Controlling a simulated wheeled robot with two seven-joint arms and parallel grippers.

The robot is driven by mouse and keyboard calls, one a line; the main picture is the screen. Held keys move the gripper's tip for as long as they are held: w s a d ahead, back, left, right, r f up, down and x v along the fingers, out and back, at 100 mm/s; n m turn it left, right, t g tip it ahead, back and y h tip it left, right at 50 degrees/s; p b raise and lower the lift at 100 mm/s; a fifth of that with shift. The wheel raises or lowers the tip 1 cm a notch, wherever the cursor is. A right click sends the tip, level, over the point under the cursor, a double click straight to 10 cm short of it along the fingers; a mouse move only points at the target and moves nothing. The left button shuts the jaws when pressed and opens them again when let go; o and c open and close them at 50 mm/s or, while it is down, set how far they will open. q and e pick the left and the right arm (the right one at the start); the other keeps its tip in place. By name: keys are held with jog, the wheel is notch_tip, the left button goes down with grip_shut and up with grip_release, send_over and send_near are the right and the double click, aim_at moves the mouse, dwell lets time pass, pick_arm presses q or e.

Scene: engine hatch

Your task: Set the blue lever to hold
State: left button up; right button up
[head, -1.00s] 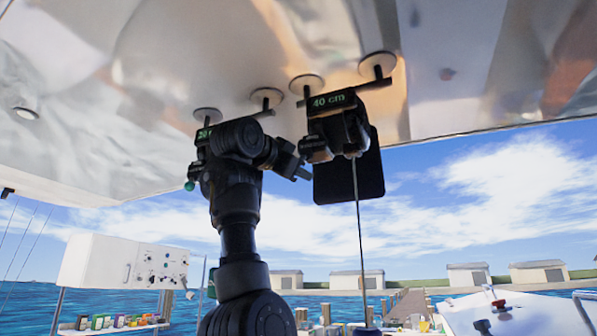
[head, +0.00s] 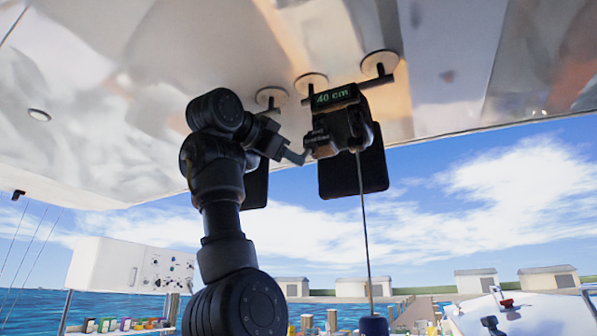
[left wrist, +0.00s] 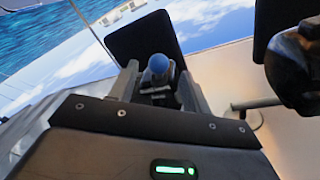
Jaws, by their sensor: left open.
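The blue lever shows in the left wrist view as a round blue knob (left wrist: 161,64) on a dark stem. My left gripper (left wrist: 158,92) is open, with one grey finger on each side of the knob and stem; I cannot tell whether they touch. In the head view my left gripper (head: 304,148) reaches right, close to the dark unit marked 40 cm (head: 338,108). The knob cannot be made out in the head view. The lever's marked positions are not readable. My right gripper is not in view.
A pale glossy hatch (head: 130,90) spans overhead, with round mounts above the units. A thin rod (head: 364,225) hangs from the 40 cm unit to a dark blue piece (head: 374,326). A white control box (head: 130,264) stands lower left. Open air lies right of the rod.

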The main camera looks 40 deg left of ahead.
pick_arm(q)
jog(key=shift+s+d+b, duration=0.15)
jog(key=shift+s+b, duration=0.15)
jog(key=shift+s, duration=0.7)
jog(key=shift+s+d+b, duration=0.15)
jog(key=shift+s+b, duration=0.1)
jog(key=shift+s, duration=0.7)
jog(key=shift+f, duration=0.1)
